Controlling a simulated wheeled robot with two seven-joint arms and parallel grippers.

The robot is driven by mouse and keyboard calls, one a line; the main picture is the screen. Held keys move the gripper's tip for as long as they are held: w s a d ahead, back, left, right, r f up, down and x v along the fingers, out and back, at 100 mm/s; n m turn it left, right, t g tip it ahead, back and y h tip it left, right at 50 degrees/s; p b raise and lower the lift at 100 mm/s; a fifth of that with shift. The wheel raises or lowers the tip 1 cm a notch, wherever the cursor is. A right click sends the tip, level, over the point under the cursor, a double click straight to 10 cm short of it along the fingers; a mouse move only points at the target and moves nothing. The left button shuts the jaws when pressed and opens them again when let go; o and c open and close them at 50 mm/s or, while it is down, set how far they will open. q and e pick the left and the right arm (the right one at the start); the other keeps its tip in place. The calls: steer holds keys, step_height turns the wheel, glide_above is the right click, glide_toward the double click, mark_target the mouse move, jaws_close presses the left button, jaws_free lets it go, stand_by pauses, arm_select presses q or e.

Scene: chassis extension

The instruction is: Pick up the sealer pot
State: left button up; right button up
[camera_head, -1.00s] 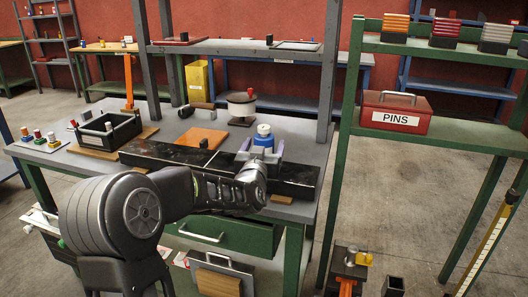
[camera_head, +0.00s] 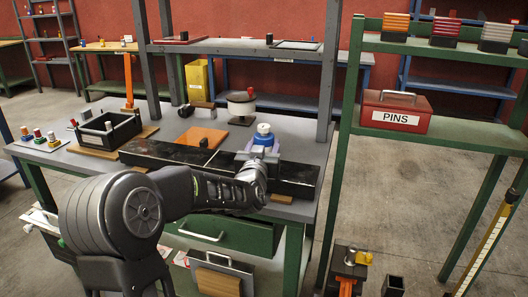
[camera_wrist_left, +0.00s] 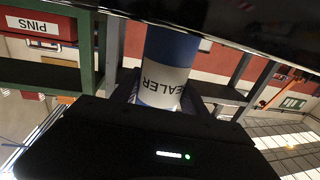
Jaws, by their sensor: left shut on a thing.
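The sealer pot (camera_head: 264,138) is a small blue pot with a white lid, at the right part of the bench by the long black bar. In the left wrist view the pot (camera_wrist_left: 166,72) shows blue with a white label reading "SEALER", upside down in that picture. My left gripper (camera_head: 262,155) is shut on the pot from the near side. Its fingers are mostly hidden by the pot and my wrist. I cannot tell whether the pot's base touches anything below. My right gripper is not in view.
The long black bar (camera_head: 165,153) lies along the bench front. A red PINS case (camera_head: 396,112) is on the green shelf at right.

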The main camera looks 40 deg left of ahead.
mark_target(264, 125)
arm_select(q)
steer(key=c, duration=0.5)
step_height(264, 125, up, 10)
steer(key=shift+r+p, duration=0.1)
steer(key=shift+p, duration=0.55)
stand_by(0.3)
